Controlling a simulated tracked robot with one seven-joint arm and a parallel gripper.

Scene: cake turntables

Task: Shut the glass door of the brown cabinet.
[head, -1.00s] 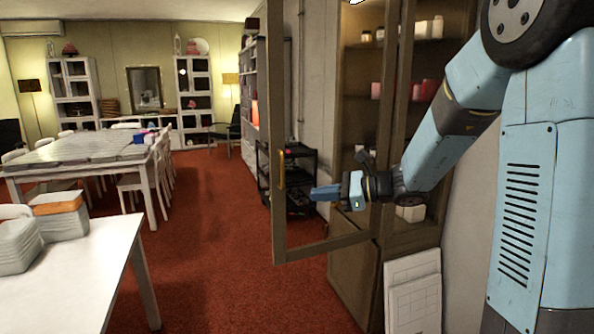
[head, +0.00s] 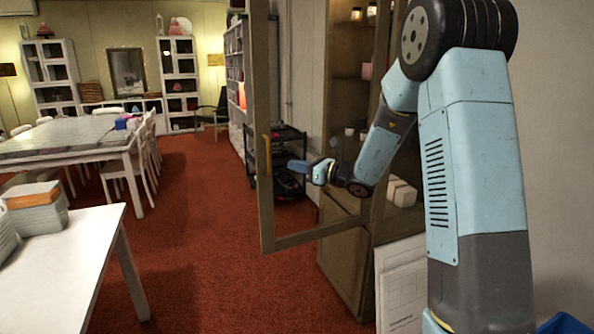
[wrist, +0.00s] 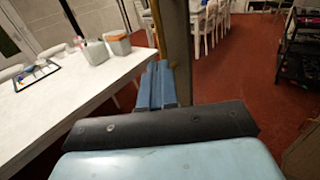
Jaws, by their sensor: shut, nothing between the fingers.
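The brown cabinet (head: 345,265) stands right of the middle in the head view, partly behind my arm. Its glass door (head: 263,205) stands open, swung out from the cabinet, with a brass handle (head: 267,157) on its outer upright. My gripper (head: 290,166) is shut and empty, its blue fingers pointing left toward that upright. In the head view it overlaps the door's glass area; I cannot tell whether it touches. In the wrist view the shut fingers (wrist: 158,72) lie in front of the brown door upright (wrist: 176,45).
A white table (head: 70,255) stands at the left front. A black cart (head: 280,180) stands behind the door. Pale panels (head: 400,285) lean by the cabinet's lower right. Red carpet (head: 190,260) is clear between the table and the door.

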